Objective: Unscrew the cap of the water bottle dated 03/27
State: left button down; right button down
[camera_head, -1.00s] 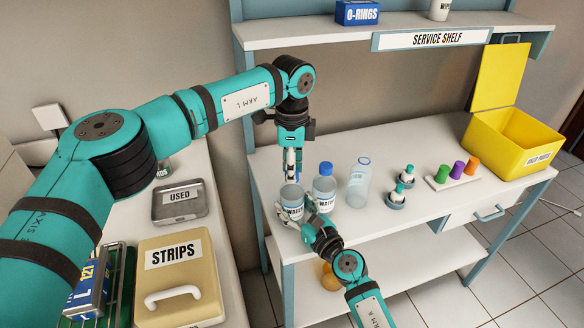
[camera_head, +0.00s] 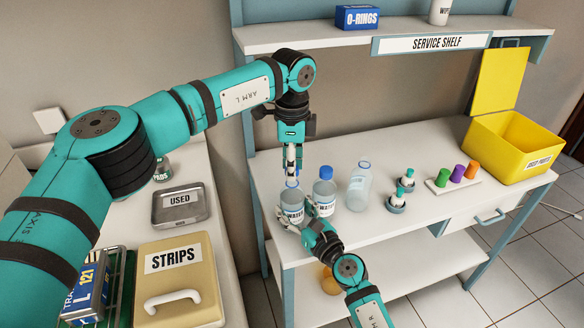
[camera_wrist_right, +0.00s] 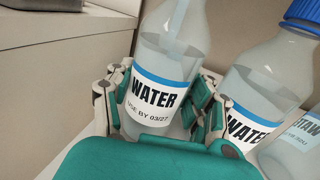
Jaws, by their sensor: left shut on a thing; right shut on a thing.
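The water bottle dated 03/27 (camera_wrist_right: 153,97) stands on the bench in the right wrist view, its "USE BY 03/27" label facing the camera. It is the leftmost bottle (camera_head: 292,208) in the head view. My right gripper (camera_wrist_right: 160,112) is shut around its body, one finger on each side. My left gripper (camera_head: 291,174) points down directly above the bottle's neck and is shut on its small, mostly hidden blue cap. I cannot tell whether the cap still touches the neck. The bottle's top is out of the right wrist view.
A blue-capped water bottle (camera_head: 324,190) stands close to the right, and an uncapped bottle (camera_head: 359,187) beyond it. The bench front (camera_head: 420,225) is clear.

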pick_arm(q)
jog(key=shift+r, duration=0.2)
jog(key=shift+r, duration=1.9)
pick_arm(e)
jog(key=shift+c, duration=2)
grip_release()
jog(key=shift+s+d, duration=0.1)
